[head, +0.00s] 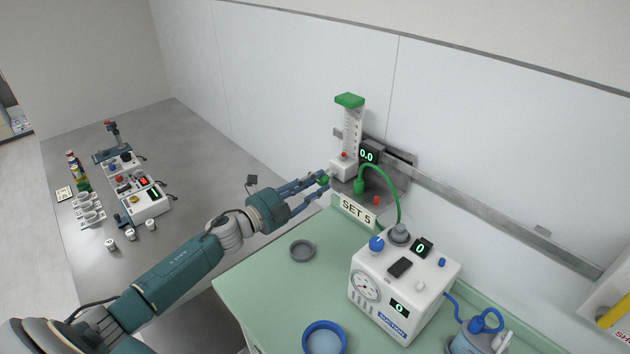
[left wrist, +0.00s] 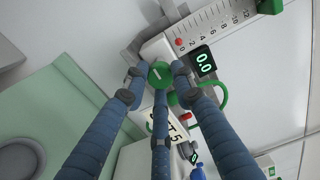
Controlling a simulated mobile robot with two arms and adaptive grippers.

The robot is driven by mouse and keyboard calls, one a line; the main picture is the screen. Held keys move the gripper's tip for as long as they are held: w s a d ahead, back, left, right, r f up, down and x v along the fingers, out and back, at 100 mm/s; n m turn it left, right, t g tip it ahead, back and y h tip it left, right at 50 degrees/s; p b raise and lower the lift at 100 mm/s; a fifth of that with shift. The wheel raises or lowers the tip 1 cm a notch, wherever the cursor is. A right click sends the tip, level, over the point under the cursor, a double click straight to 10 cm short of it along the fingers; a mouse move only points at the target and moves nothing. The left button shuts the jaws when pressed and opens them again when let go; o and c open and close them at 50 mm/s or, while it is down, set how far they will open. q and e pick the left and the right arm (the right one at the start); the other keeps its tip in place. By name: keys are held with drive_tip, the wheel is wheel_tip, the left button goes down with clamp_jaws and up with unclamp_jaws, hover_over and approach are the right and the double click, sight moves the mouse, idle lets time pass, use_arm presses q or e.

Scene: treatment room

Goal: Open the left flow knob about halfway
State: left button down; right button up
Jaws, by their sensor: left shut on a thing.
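The green flow knob (head: 325,180) sits at the front of the white flowmeter base (head: 343,169), below a scaled tube with a green cap (head: 349,100). My left gripper (head: 318,182) is shut on the knob, coming from the left. In the left wrist view the knob (left wrist: 161,74) sits between the three blue fingers, its white line mark tilted. The black display (head: 369,155) reads 0.0, also in the left wrist view (left wrist: 203,60). A small red ball (left wrist: 179,42) is at the scale's 0 end. My right gripper is not in view.
A "SET 5" sign (head: 356,209) stands just below the flowmeter, with a green hose (head: 397,197) to its right. A white suction unit (head: 407,283), a grey dish (head: 302,250) and a blue-rimmed bowl (head: 324,324) are on the green table. A metal rail (head: 490,210) runs along the wall.

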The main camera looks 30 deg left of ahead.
use_arm(q)
drive_tip(key=shift+a+r+n+p, duration=0.15)
drive_tip(key=shift+n+p, duration=0.15)
drive_tip(key=shift+n, duration=2.1)
drive_tip(key=shift+a+f+n+p, duration=0.1)
drive_tip(key=shift+n+p, duration=0.15)
drive_tip(key=shift+n, duration=2.15)
drive_tip(key=c, duration=1.6)
unclamp_jaws()
drive_tip(key=shift+o, duration=0.8)
drive_tip(key=shift+f, duration=0.25)
drive_tip(key=shift+s, duration=0.2)
drive_tip(key=v, duration=1.1)
drive_tip(key=shift+s+a, duration=0.25)
